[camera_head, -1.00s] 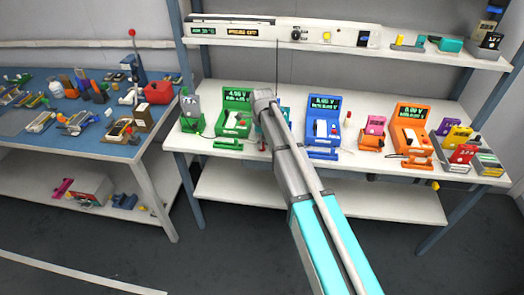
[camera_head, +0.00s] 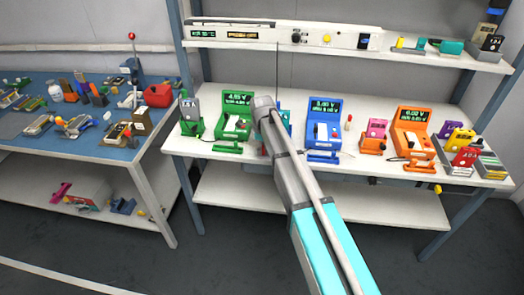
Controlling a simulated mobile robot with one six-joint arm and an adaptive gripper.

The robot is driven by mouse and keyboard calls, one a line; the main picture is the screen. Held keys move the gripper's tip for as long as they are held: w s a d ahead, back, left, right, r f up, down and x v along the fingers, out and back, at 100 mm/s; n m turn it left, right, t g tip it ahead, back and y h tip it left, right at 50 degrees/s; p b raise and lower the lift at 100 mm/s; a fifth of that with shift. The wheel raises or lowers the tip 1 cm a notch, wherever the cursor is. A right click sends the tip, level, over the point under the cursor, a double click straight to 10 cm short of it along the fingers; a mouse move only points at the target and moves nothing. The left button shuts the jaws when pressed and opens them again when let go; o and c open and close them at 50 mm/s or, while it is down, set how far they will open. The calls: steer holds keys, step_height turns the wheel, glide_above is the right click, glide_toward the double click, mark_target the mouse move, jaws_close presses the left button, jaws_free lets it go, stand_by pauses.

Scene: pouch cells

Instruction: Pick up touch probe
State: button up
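I cannot make out a touch probe for certain; a small upright item with a red tip (camera_head: 349,122) stands on the white bench beside the blue meter, too small to identify. My arm reaches up from the bottom of the view, in cyan and grey, and its visible end lies in front of the bench between the green and blue meters. My gripper's fingers do not show. The arm covers part of the bench behind it, including most of a teal item (camera_head: 285,117).
The white bench (camera_head: 210,157) carries a green meter (camera_head: 236,121), a blue meter (camera_head: 323,128) and an orange meter (camera_head: 413,130). A shelf with a control panel (camera_head: 335,37) runs above. A crowded blue table (camera_head: 85,140) stands left. Floor in front is clear.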

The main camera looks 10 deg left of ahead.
jaws_close()
steer(key=shift+r, duration=0.2)
step_height(320, 180, up, 2)
steer(key=p, duration=0.2)
steer(key=shift+r+p, duration=0.15)
steer(key=shift+p, duration=0.2)
steer(key=s+d+r+p, duration=0.5)
steer(key=s+r+p, duration=0.5)
steer(key=s, duration=0.3)
steer(key=shift+r, duration=0.15)
stand_by(0.4)
